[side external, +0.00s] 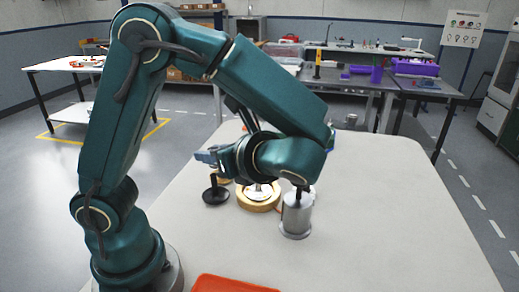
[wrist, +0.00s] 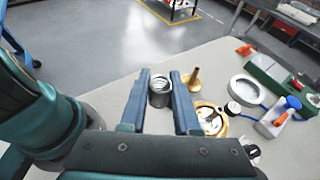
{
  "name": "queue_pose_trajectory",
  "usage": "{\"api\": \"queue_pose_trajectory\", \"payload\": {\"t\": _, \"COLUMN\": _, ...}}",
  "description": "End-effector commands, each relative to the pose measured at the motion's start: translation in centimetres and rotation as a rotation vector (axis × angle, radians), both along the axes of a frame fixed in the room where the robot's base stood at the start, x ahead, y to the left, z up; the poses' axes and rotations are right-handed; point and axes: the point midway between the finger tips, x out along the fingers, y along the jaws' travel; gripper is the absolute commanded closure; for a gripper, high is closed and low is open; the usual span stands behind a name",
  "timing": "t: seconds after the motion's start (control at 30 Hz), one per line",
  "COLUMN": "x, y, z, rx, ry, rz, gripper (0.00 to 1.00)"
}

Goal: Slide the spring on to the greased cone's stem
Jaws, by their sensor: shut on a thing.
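My gripper (side external: 206,156) reaches out to the left over the table in the side view. In the wrist view its two blue jaws (wrist: 160,74) stand either side of a grey coiled spring (wrist: 160,88), and they are shut on it. A black cone-like part with a wide round foot and an upright stem (side external: 215,193) stands below the gripper, apart from it. A brass cone with a stem (wrist: 190,80) shows just right of the jaws in the wrist view. I cannot tell which cone is greased. The spring is not clear in the side view.
A brass ring-shaped housing (side external: 258,203) and a steel cylinder (side external: 297,217) stand right of the black part. An orange tray (side external: 230,284) lies at the front edge.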

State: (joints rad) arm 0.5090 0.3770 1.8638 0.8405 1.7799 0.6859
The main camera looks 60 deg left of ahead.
Motion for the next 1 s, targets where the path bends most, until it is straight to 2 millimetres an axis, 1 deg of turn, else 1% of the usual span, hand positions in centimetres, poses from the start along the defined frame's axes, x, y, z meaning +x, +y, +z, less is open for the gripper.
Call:
{"api": "queue_pose_trajectory", "payload": {"t": 0.17, "x": -1.4, "y": -0.1, "z": -1.4, "rx": 0.001, "ry": 0.003, "rz": 0.2, "gripper": 1.0}}
{"api": "queue_pose_trajectory", "payload": {"t": 0.27, "x": -2.4, "y": -0.4, "z": -2.2, "rx": 0.002, "ry": 0.003, "rz": 0.349, "gripper": 1.0}}
{"api": "queue_pose_trajectory", "payload": {"t": 0.37, "x": -3.4, "y": -1.1, "z": -3.3, "rx": 0.002, "ry": 0.003, "rz": 0.564, "gripper": 1.0}}
{"api": "queue_pose_trajectory", "payload": {"t": 0.43, "x": -3.9, "y": -2.0, "z": -4.0, "rx": 0.003, "ry": 0.004, "rz": 0.75, "gripper": 1.0}}
{"api": "queue_pose_trajectory", "payload": {"t": 0.57, "x": -4.0, "y": -3.8, "z": -4.9, "rx": 0.003, "ry": 0.003, "rz": 1.128, "gripper": 1.0}}
{"api": "queue_pose_trajectory", "payload": {"t": 0.6, "x": -3.8, "y": -4.4, "z": -5.1, "rx": 0.002, "ry": 0.002, "rz": 1.242, "gripper": 1.0}}
{"api": "queue_pose_trajectory", "payload": {"t": 0.67, "x": -3.5, "y": -5.2, "z": -5.4, "rx": 0.0, "ry": 0.0, "rz": 1.414, "gripper": 1.0}}
{"api": "queue_pose_trajectory", "payload": {"t": 0.7, "x": -3.1, "y": -5.7, "z": -5.5, "rx": -0.001, "ry": -0.001, "rz": 1.527, "gripper": 1.0}}
{"api": "queue_pose_trajectory", "payload": {"t": 0.77, "x": -2.1, "y": -6.3, "z": -5.5, "rx": -0.003, "ry": -0.003, "rz": 1.703, "gripper": 1.0}}
{"api": "queue_pose_trajectory", "payload": {"t": 0.8, "x": -1.3, "y": -6.6, "z": -5.3, "rx": -0.003, "ry": -0.003, "rz": 1.818, "gripper": 1.0}}
{"api": "queue_pose_trajectory", "payload": {"t": 0.87, "x": 0.2, "y": -6.8, "z": -5.0, "rx": -0.003, "ry": -0.001, "rz": 1.995, "gripper": 1.0}}
{"api": "queue_pose_trajectory", "payload": {"t": 1.0, "x": 4.1, "y": -6.1, "z": -3.8, "rx": 0.0, "ry": 0.0, "rz": 2.415, "gripper": 1.0}}
